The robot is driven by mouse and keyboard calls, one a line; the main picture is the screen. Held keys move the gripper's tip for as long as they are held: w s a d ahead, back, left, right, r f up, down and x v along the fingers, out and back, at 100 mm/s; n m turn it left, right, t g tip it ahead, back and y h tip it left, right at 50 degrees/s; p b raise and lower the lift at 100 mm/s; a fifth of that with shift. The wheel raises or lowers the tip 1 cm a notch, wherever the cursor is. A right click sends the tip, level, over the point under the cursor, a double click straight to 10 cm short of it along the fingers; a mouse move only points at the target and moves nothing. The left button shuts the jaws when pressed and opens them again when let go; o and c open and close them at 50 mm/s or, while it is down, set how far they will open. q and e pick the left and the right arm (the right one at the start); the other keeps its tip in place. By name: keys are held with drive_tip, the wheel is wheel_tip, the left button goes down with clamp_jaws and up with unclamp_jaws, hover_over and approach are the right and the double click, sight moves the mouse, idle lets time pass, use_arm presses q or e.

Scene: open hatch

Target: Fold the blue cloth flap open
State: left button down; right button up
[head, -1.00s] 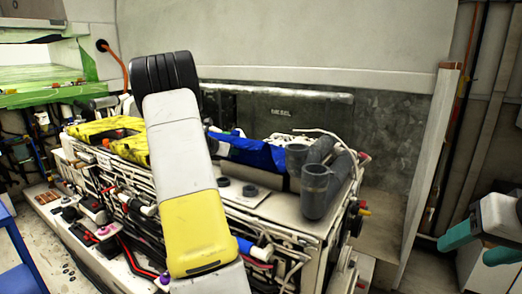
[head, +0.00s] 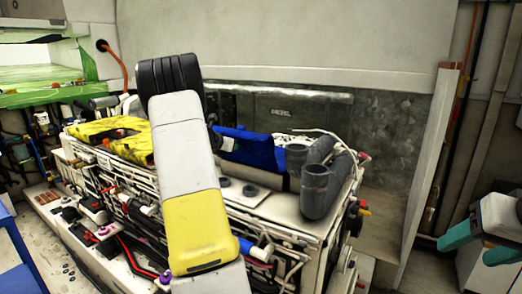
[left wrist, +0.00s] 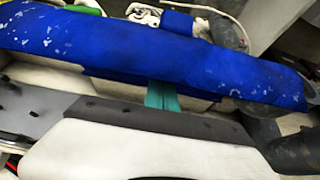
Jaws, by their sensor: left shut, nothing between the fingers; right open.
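The blue cloth flap (head: 255,150) lies across the top of the equipment bench, partly hidden behind my left arm in the head view. In the left wrist view the blue cloth (left wrist: 150,48) spans the upper picture as a long band with white specks. My left gripper (left wrist: 163,94) shows there as teal fingers, shut and empty, at the cloth's lower edge; whether they touch it I cannot tell. The head view hides this gripper behind its arm. My right gripper (head: 477,248) is open at the right edge, far from the cloth.
Grey pipes (head: 315,185) stand right of the cloth. A yellow cover (head: 110,130) lies to the left. Tubes and cables crowd the bench front. A wall panel (head: 310,40) rises behind, and a light post (head: 440,140) stands at right.

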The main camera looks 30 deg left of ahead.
sight(241, 143)
use_arm(q)
drive_tip(key=shift+w, duration=0.1)
drive_tip(key=shift+w+d+r, duration=0.1)
drive_tip(key=shift+w+r, duration=0.15)
drive_tip(key=shift+w, duration=0.65)
drive_tip(key=shift+w+d, duration=0.1)
drive_tip(key=shift+w, duration=0.95)
drive_tip(key=shift+s, duration=0.2)
drive_tip(key=shift+s+r, duration=0.1)
drive_tip(key=shift+s, duration=1)
